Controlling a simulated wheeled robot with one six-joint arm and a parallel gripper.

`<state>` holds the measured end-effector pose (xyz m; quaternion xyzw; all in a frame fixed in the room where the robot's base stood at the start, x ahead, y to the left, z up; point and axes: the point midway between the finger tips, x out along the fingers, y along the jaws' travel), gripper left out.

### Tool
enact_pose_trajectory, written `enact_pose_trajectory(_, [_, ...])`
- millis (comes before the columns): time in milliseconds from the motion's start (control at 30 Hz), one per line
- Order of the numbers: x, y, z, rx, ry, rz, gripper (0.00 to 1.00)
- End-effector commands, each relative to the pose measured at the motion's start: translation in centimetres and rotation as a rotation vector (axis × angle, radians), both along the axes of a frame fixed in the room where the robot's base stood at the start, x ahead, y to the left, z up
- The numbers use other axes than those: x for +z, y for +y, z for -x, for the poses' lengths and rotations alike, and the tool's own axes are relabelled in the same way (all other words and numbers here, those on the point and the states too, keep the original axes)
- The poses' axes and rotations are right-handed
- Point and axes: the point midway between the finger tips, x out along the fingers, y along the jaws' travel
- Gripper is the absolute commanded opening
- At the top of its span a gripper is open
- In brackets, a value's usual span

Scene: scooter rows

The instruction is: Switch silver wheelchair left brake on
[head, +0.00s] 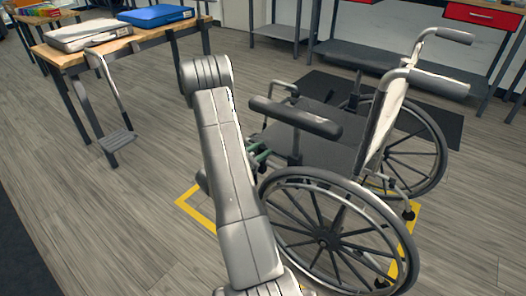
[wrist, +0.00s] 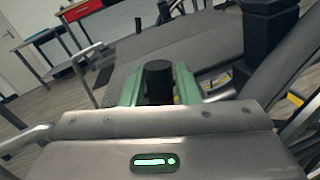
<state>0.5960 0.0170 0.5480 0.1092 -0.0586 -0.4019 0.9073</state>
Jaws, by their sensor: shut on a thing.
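The silver wheelchair (head: 390,108) stands on the floor at the right of the head view, its back to the right and one large wheel (head: 328,238) towards me. My gripper (head: 258,152) is at the front of the near wheel, below the armrest, and partly hidden by my arm. In the wrist view, its green fingers are shut on the dark, round end of the brake lever (wrist: 158,78). The seat (wrist: 190,42) lies just beyond. The lever's lower part and pivot are hidden, so I cannot tell its setting.
Yellow floor tape (head: 195,208) and a dark mat (head: 440,120) lie around and behind the wheelchair.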

Motion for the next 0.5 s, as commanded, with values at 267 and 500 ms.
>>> enact_pose_trajectory(267, [0.5, 2.1, -1.5, 0.002, 0.118, 0.164, 0.00])
enact_pose_trajectory(500, [0.4, 3.7, -2.7, 0.001, 0.221, 0.305, 0.00])
